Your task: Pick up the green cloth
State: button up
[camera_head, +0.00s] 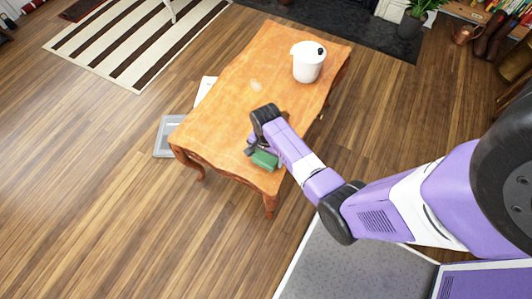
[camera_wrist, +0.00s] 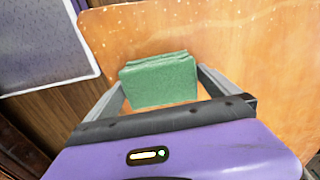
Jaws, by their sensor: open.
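The green cloth (camera_head: 265,159) is a small folded block lying on the near end of the orange-brown wooden table (camera_head: 220,105). In the wrist view the cloth (camera_wrist: 160,80) lies between and just ahead of my two open fingers, and its folded layers show along the top edge. My gripper (camera_head: 254,148) is open and empty, low over the table beside the cloth. In the wrist view its fingers (camera_wrist: 160,88) stand to the left and right of the cloth. I cannot tell whether either finger touches it. My arm hides part of the table around the cloth.
A white pot (camera_head: 308,63) with a dark knob stands at the far end of the table. A grey flat item (camera_head: 167,136) lies on the floor left of the table. A striped rug (camera_head: 135,40), potted plant (camera_head: 411,22) and copper jug (camera_head: 465,35) are farther off. The table's middle is mostly clear.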

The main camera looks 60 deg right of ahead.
aim_at(266, 155)
jog(key=c, duration=1.1)
jog(key=shift+r, duration=0.1)
notch_tip(266, 155, up, 20)
jog(key=p, duration=0.3)
